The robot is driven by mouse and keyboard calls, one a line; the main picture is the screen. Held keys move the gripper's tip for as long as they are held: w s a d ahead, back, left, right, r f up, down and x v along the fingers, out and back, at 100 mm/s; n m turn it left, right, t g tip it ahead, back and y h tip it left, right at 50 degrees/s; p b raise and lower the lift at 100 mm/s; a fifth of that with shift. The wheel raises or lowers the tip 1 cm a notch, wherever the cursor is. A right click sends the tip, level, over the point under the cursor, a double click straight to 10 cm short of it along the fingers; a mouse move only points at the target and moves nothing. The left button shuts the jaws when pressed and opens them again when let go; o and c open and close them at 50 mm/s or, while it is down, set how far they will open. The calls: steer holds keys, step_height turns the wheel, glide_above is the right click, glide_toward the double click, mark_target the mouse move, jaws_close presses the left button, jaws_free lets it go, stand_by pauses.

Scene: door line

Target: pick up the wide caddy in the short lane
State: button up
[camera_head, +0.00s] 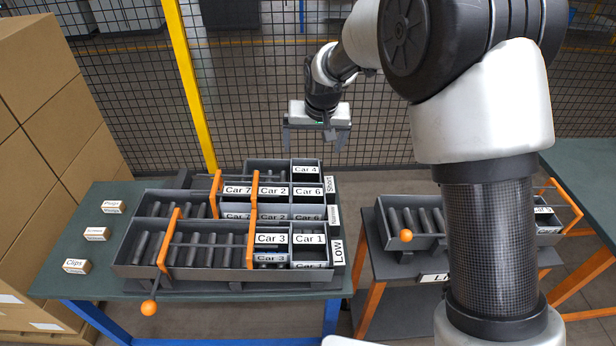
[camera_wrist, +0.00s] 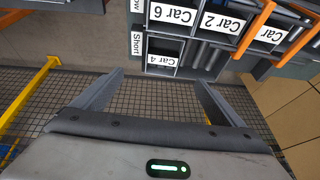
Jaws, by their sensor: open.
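The short lane (camera_head: 268,166) is the back lane of the rack, marked by a "Short" sign (camera_head: 329,185). At its right end sits a caddy labelled Car 4 (camera_head: 305,170), the only labelled caddy I see in that lane. It also shows in the wrist view (camera_wrist: 163,61), beyond my fingertips and close to the "Short" sign (camera_wrist: 137,43). Its lower part is hidden, and I cannot judge its width against others. My gripper (camera_head: 318,148) is open and empty, above and behind the rack; its two fingers (camera_wrist: 158,80) show apart in the wrist view, touching nothing.
Nearer lanes hold caddies Car 7 (camera_head: 238,190), Car 2 (camera_head: 272,191), Car 6 (camera_head: 307,191), Car 3 (camera_head: 270,239) and Car 1 (camera_head: 310,239). Orange gates (camera_head: 252,222) stand across the lanes. A mesh fence (camera_head: 250,100) is behind. Another rack (camera_head: 400,250) stands right.

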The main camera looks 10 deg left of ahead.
steer(key=shift+a+x, duration=0.2)
steer(key=shift+x, duration=3.35)
steer(key=shift+a+x, duration=0.2)
steer(key=shift+x, duration=3.35)
steer(key=shift+r, duration=0.15)
steer(key=c, duration=1.5)
steer(key=shift+o, duration=0.2)
step_height(320, 180, up, 11)
step_height(320, 180, up, 4)
steer(key=p, duration=0.3)
glide_above(306, 170)
steer(key=shift+s+d, duration=0.1)
steer(key=shift+s, duration=0.2)
steer(key=shift+d, duration=0.1)
